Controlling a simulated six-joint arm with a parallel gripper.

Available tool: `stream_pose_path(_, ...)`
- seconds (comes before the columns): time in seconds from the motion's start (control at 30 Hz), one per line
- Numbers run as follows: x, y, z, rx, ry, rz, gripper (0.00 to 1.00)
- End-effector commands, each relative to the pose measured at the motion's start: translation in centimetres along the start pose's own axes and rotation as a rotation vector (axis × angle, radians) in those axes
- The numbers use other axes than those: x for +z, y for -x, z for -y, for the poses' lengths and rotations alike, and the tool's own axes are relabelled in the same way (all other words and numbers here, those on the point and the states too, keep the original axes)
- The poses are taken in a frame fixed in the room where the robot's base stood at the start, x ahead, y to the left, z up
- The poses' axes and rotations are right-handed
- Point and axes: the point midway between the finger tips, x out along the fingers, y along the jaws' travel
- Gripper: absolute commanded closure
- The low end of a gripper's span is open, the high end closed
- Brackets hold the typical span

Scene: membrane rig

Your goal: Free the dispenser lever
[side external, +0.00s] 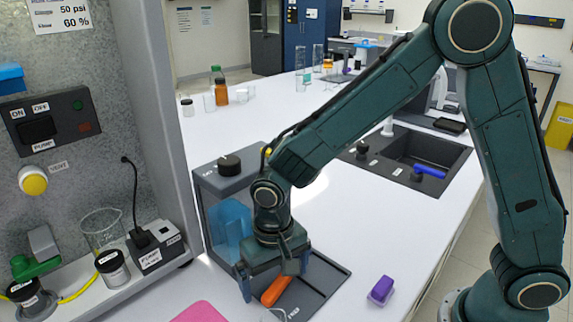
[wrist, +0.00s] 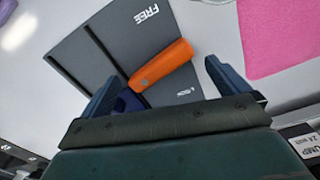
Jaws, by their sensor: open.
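The dispenser lever is an orange handle (side external: 277,290) low on the front of the grey dispenser (side external: 205,185). In the wrist view the orange lever (wrist: 162,65) lies tilted over a dark grey plate. The white word FREE is on the plate to one side of it; a smaller label, hard to read, is on the other side. My gripper (side external: 272,277) is just over the lever, pointing down. Its blue fingers are open in the wrist view (wrist: 163,75), with the lever between them and apart from both. A dark blue part partly shows near the lever's inner end.
A pink mat (side external: 200,312) lies left of the lever, and a purple block (side external: 381,290) stands to the right. The pump rig (side external: 60,150) with a beaker (side external: 103,228) and jars is at left. A dark sink (side external: 425,155) is behind. White bench between is clear.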

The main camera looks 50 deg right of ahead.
Motion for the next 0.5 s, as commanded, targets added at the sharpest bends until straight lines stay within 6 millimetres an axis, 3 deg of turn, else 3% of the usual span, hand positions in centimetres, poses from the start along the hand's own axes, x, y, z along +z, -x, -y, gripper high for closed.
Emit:
stream_pose_path(0.4, -0.7, 0.1, 0.1, -0.004, -0.285, -0.002, 0.0)
stream_pose_path(0.5, -0.7, 1.8, 0.2, -0.008, -0.281, -0.005, 0.0)
